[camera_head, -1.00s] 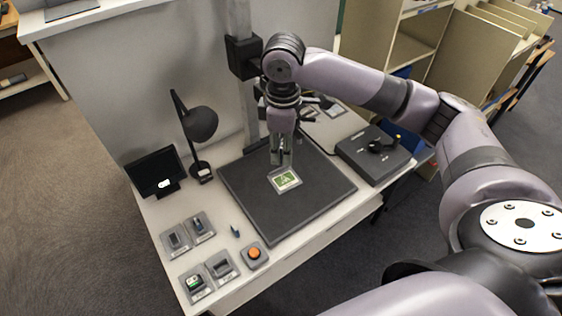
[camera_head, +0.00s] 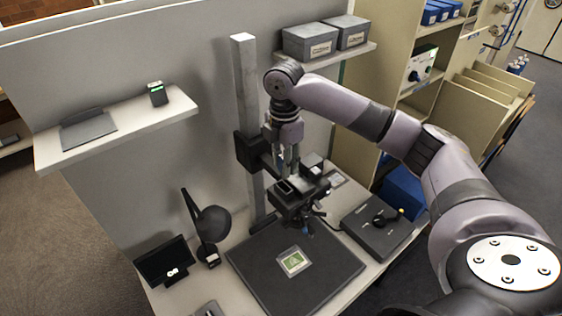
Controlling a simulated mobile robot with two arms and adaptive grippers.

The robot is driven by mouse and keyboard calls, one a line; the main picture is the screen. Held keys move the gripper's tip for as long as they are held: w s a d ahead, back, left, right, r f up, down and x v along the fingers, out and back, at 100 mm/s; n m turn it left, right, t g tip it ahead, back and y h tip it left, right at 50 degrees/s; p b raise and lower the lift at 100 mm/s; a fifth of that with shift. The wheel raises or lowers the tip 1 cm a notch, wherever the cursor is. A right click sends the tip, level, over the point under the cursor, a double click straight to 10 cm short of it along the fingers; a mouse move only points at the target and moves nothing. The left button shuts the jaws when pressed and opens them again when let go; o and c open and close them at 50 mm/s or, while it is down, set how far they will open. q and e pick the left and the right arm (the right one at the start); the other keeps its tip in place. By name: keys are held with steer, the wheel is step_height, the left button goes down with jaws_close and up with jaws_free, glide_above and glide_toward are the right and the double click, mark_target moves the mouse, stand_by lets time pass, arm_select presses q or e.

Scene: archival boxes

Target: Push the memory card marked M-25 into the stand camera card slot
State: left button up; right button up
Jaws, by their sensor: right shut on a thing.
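The stand camera (camera_head: 302,192) is a dark boxy body on the column, above the baseboard. My right gripper (camera_head: 286,170) points down just above and behind its left part, with its fingers shut on the small memory card. The card is mostly hidden between the fingertips and its marking cannot be read. I cannot tell whether the card touches the camera, and the card slot cannot be made out. My left gripper is not in view.
A lamp (camera_head: 210,224) and small screen (camera_head: 165,262) stand left. A control box (camera_head: 378,226) stands right. The column (camera_head: 247,100) and two shelves, left (camera_head: 130,125) and back right (camera_head: 325,62), rise around the arm.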

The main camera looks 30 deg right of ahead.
steer(key=shift+s+f, duration=0.2)
steer(key=shift+f, duration=0.75)
step_height(320, 180, down, 3)
steer(key=shift+w+r, duration=0.15)
steer(key=shift+r, duration=0.05)
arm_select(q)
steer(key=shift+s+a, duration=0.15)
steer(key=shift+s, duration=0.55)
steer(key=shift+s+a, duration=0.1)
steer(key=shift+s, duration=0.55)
arm_select(e)
steer(key=shift+f, duration=0.15)
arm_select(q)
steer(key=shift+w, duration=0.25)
arm_select(e)
steer(key=shift+f, duration=0.7)
steer(key=shift+f, duration=0.2)
